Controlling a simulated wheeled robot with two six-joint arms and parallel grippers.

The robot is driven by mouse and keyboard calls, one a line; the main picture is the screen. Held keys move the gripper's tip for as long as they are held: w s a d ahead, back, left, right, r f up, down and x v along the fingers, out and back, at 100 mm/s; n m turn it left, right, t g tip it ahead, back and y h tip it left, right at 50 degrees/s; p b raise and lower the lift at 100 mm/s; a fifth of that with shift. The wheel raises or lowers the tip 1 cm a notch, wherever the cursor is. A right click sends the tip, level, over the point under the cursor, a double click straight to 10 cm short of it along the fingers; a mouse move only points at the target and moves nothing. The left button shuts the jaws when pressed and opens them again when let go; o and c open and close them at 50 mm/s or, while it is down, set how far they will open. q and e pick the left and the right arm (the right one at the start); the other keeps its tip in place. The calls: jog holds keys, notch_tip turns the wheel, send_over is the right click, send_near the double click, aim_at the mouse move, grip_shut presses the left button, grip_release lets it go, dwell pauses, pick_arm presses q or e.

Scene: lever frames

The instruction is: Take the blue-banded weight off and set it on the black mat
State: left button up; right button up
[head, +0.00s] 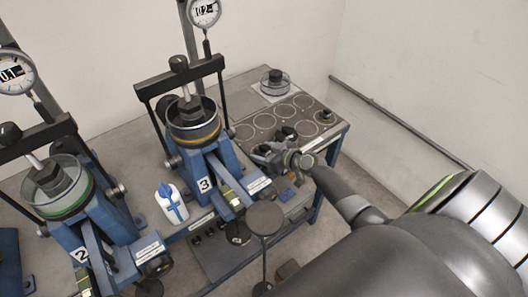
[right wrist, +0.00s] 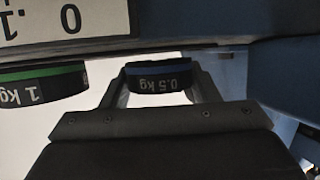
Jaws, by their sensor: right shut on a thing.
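The blue-banded weight, marked 0.5 kg, (right wrist: 160,76) sits between the two fingers of my right gripper (right wrist: 160,88) in the right wrist view. My right gripper is shut on it, and its lettering appears upside down. In the head view my right gripper (head: 280,155) is to the right of lever frame 3 (head: 190,150), by the near edge of a dark panel with pale circles (head: 262,121). I cannot tell if this panel is the black mat. The weight is not clear in the head view. My left gripper is not in view.
A green-banded 1 kg weight (right wrist: 42,86) is close to the left of the gripper in the wrist view. A round plate on a rod (head: 264,218) stands nearer in the head view. A white bottle (head: 171,204) stands between the frames.

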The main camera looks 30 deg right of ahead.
jog(key=shift+f+b, duration=0.3)
jog(key=shift+b, duration=0.15)
dwell(0.3)
jog(key=o, duration=1.2)
jog(key=shift+s, duration=0.1)
jog(key=shift+s, duration=0.1)
jog(key=b+v, duration=0.2)
jog(key=v, duration=1.5)
